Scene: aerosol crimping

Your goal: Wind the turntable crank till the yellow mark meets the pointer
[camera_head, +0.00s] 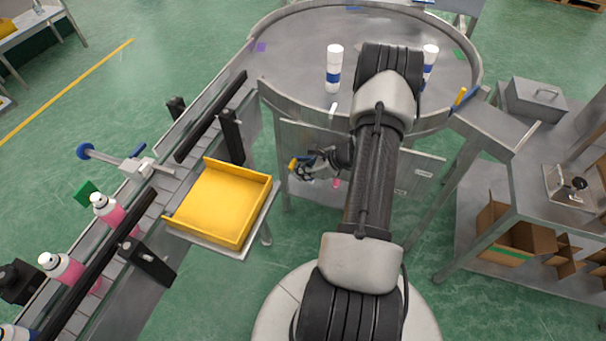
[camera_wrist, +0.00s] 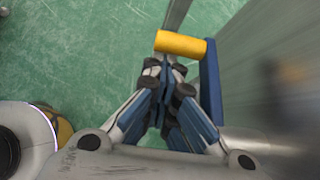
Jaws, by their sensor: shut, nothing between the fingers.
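The turntable (camera_head: 300,55) is a large round grey metal table with a raised rim at the top of the head view. A small yellow piece (camera_head: 460,97) stands at its right front rim beside a blue piece; I cannot tell which is mark or pointer. The crank has a yellow handle (camera_wrist: 180,43) and a blue arm (camera_wrist: 210,85) in the wrist view; the handle also shows small in the head view (camera_head: 292,164). My gripper (camera_wrist: 167,68) is shut and empty, its fingertips right beside the yellow handle; I cannot tell whether they touch. It also shows below the turntable's front (camera_head: 301,168).
White bottles with blue bands (camera_head: 334,70) stand on the turntable. A yellow tray (camera_head: 222,205) sits left of my gripper, beside a conveyor with pink and white cans (camera_head: 109,208). A metal bench (camera_head: 530,165) stands at right. A grey panel is close behind the crank.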

